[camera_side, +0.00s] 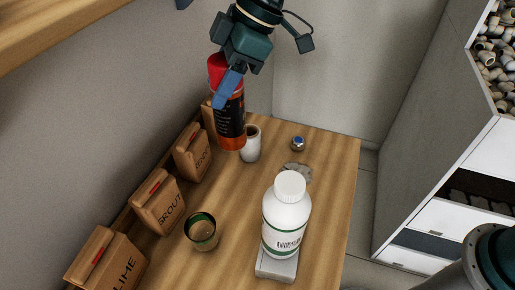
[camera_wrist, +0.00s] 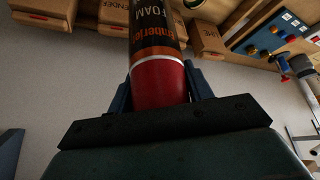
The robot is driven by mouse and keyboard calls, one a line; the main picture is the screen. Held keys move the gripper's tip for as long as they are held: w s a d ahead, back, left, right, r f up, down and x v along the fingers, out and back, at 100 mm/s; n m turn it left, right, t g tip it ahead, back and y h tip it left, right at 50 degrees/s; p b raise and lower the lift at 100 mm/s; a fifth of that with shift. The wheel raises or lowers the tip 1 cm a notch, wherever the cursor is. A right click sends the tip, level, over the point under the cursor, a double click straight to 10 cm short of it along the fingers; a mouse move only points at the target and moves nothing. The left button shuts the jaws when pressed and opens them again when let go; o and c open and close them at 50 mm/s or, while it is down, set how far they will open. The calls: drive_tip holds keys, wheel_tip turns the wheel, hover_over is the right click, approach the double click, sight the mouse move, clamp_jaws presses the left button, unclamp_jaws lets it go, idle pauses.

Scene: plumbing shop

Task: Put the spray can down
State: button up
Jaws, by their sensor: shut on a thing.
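The spray can (camera_side: 231,121) has a red cap, a black label and an orange-red bottom, and is upright with a slight tilt in the side view. My gripper (camera_side: 227,88) is shut on it near the cap and holds it above the far end of the wooden worktop (camera_side: 327,199). In the wrist view the can (camera_wrist: 159,82) sits between the two fingers of my gripper (camera_wrist: 160,92), its label reading FOAM. The can's lower end overlaps the white cup in the side view; I cannot tell the exact gap to the wood.
A white cup (camera_side: 251,146) stands by the can. A small blue-topped item (camera_side: 298,143), a grey flat piece (camera_side: 297,172), a white bottle (camera_side: 286,220) on a pale block (camera_side: 276,265) and a green-rimmed cup (camera_side: 201,232) are on the worktop. Paper bags (camera_side: 157,203) line the wall.

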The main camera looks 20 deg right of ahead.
wheel_tip(320, 180, down, 16)
drive_tip(key=shift+r, duration=0.15)
idle(0.6)
drive_tip(key=shift+f, duration=2.25)
drive_tip(key=o, duration=1.5)
drive_tip(key=shift+f, duration=0.1)
drive_tip(key=shift+c, duration=0.2)
